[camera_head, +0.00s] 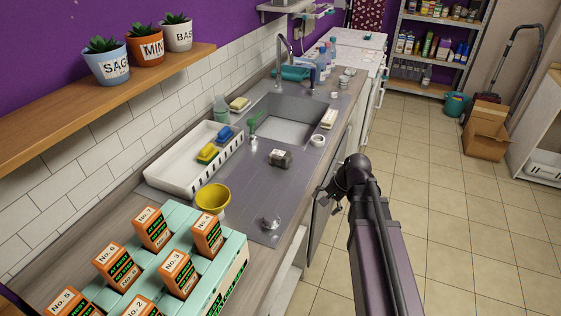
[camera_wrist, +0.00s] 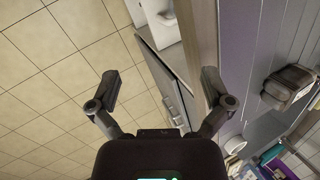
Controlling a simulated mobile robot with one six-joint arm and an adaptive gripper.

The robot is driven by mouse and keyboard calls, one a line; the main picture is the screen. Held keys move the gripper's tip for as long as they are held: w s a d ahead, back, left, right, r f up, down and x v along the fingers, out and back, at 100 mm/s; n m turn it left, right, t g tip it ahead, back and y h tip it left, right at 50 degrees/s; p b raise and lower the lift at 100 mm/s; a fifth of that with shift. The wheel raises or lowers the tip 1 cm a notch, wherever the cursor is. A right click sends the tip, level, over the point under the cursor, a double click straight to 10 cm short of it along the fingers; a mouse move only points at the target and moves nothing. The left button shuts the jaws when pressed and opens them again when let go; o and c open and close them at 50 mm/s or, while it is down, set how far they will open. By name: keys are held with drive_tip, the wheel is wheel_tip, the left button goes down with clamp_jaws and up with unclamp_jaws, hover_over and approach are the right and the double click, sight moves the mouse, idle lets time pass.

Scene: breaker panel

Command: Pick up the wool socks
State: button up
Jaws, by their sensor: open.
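A small dark grey bundle with a pale label (camera_head: 280,158), which looks like the wool socks, lies on the grey metal drainboard in front of the sink. In the wrist view the dark bundle (camera_wrist: 290,88) shows at the right edge, outside the fingers. My gripper (camera_head: 330,196) is beside the counter's front edge, to the right of and nearer than the bundle, and apart from it. In the wrist view my gripper (camera_wrist: 160,86) has its two fingers spread wide with nothing between them; floor and the cabinet front show behind.
A white dish rack (camera_head: 185,177) with sponges stands left of the bundle. A yellow cup (camera_head: 213,197) and a small clear object (camera_head: 271,222) are nearer. The sink (camera_head: 290,128) lies behind. A pale green panel with orange blocks (camera_head: 236,262) fills the near left.

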sight(285, 155)
drive_tip(key=w+m+y, duration=0.1)
drive_tip(key=w+m, duration=0.1)
drive_tip(key=w, duration=0.1)
drive_tip(key=w+a+r+m+t+y+b, duration=0.1)
drive_tip(key=w+m+y, duration=0.1)
drive_tip(key=w+m, duration=0.1)
drive_tip(key=w+a+r+m+y, duration=0.1)
drive_tip(key=w+m, duration=0.1)
drive_tip(key=w, duration=0.1)
drive_tip(key=shift+w+a+t+b, duration=0.2)
drive_tip(key=shift+a+t+b, duration=0.05)
drive_tip(key=shift+t+b, duration=0.05)
drive_tip(key=w+r+m+y, duration=0.1)
drive_tip(key=w+m, duration=0.1)
drive_tip(key=w+r+m+t+y+b, duration=0.1)
drive_tip(key=w+m, duration=0.2)
drive_tip(key=w+r+m+t+y, duration=0.1)
drive_tip(key=w+r+m, duration=0.1)
drive_tip(key=shift+w+y, duration=0.2)
drive_tip(key=shift+y, duration=0.1)
drive_tip(key=shift+w+r+m+y, duration=0.3)
drive_tip(key=shift+r+m, duration=0.05)
drive_tip(key=shift+m, duration=0.35)
drive_tip(key=shift+a+f, duration=0.1)
